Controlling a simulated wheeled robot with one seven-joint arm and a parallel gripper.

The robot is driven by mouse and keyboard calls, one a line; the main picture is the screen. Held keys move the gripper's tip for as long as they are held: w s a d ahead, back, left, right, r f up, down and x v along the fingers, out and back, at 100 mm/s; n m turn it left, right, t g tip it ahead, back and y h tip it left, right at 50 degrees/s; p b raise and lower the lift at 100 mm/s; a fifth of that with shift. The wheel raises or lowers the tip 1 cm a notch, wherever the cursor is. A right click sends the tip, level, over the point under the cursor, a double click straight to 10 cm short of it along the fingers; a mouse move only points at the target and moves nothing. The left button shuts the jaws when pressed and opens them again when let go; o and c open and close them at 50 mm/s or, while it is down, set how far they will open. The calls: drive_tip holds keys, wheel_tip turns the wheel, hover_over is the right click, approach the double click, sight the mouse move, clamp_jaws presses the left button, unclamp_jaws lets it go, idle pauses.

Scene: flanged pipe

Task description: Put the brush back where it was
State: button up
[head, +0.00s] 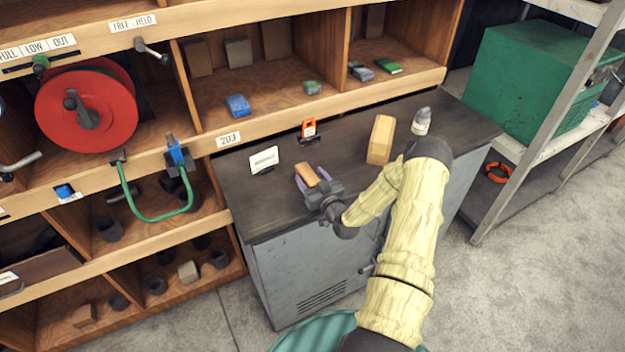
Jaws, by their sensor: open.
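My gripper (312,179) is low over the left part of the dark bench top (345,115). Its purple fingers are apart. A small tan, wooden-looking piece (306,174) shows between and just beyond the fingers; it may be the brush, but no bristles show. The fingers and wrist hide part of it. I cannot tell whether the fingers touch it. A larger tan block (381,139) stands on the bench to the right of my gripper, apart from it.
A pale bottle (421,121) stands at the right. Wooden shelves (270,100) rise behind; a red reel (87,107) is at the left. Bare bench lies between gripper and block.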

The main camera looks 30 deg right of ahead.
drive_tip(key=shift+s+r, duration=0.1)
drive_tip(key=s+b, duration=0.4)
drive_tip(key=s, duration=0.7)
drive_tip(key=shift+s+d, duration=0.15)
drive_tip(key=shift+s, duration=0.25)
